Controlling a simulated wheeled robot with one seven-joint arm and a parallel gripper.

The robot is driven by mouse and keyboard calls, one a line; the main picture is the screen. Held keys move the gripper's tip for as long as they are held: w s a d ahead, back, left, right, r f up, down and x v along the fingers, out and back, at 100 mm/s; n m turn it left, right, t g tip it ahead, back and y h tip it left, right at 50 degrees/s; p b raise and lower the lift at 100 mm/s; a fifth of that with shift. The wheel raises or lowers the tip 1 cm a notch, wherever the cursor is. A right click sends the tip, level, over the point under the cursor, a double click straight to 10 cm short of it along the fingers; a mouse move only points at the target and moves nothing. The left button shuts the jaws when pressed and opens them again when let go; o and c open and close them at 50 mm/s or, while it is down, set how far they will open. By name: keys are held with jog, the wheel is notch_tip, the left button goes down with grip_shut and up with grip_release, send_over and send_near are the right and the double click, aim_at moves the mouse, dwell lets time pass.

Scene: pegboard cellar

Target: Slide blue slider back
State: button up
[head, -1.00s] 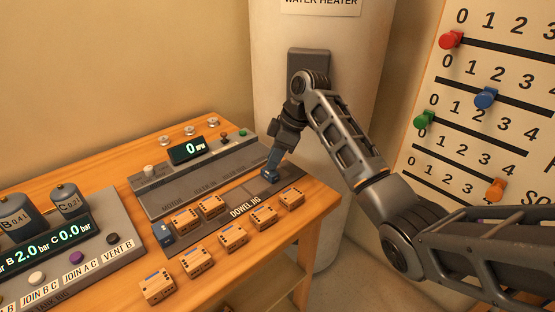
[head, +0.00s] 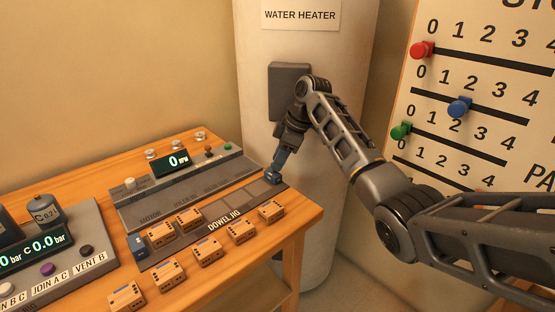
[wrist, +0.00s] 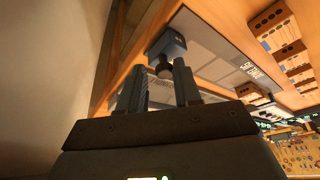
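A dark blue slider block (head: 273,179) with a small knob is at the far right end of the dowel jig (head: 190,243). My gripper (head: 279,163) reaches down onto it. In the wrist view, the two fingers of my gripper (wrist: 161,84) stand on either side of the knob under the blue block (wrist: 168,43), close against it. They look shut on the knob. A second dark blue block (head: 138,246) is at the jig's left end.
Several orange-brown blocks (head: 208,250) are on and in front of the jig. A grey console with a display (head: 171,163) stands behind it. A gauge panel (head: 75,225) is at the left. The water heater (head: 330,60) stands close behind my gripper. The number board (head: 465,150) has several coloured knobs.

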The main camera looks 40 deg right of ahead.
jog(key=shift+o, duration=1.2)
jog(key=shift+a, duration=0.1)
jog(key=shift+r, duration=0.1)
jog(key=v, duration=0.7)
jog(key=shift+r, duration=0.25)
jog(key=shift+s, duration=0.1)
